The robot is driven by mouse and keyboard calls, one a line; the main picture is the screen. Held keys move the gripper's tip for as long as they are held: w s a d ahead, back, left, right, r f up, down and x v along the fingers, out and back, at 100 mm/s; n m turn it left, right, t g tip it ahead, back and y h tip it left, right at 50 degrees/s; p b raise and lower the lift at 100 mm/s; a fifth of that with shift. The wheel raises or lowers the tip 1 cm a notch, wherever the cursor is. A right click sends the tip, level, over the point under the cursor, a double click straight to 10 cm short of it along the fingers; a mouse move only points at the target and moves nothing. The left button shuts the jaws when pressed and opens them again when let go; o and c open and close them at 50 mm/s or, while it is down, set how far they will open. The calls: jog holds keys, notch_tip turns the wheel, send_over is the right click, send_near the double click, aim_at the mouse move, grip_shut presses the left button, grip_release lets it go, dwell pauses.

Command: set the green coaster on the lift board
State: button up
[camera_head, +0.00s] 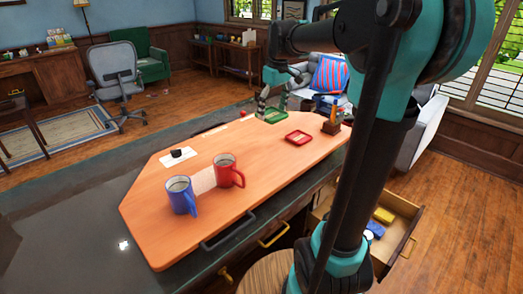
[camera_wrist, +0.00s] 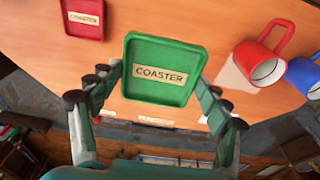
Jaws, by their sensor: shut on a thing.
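The green coaster (camera_head: 276,115) is a square tray with raised edges, at the far edge of the orange wooden lift board (camera_head: 270,165). In the wrist view the coaster (camera_wrist: 160,70) shows its label "COASTER" and lies between my fingers. My gripper (camera_head: 272,106) is shut on it, with a finger at each of two opposite sides; it also shows in the wrist view (camera_wrist: 162,82). I cannot tell whether the coaster touches the board or hangs just above it.
On the board stand a blue mug (camera_head: 181,196), a red mug (camera_head: 228,171), a red coaster (camera_head: 299,138) and a brown holder (camera_head: 332,126). A white card with a black object (camera_head: 177,153) lies at the left. An open drawer (camera_head: 375,226) juts out at right. The board's middle is clear.

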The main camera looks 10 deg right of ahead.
aim_at(276, 117)
notch_tip(276, 117, down, 16)
jog(key=shift+f, duration=0.1)
dwell(0.4)
jog(key=o, duration=1.2)
jog(key=shift+f, duration=0.1)
jog(key=r, duration=0.8)
jog(key=s+d+r, duration=0.1)
jog(key=r, duration=0.3)
jog(key=shift+s+r, duration=0.1)
jog(key=shift+r, duration=0.05)
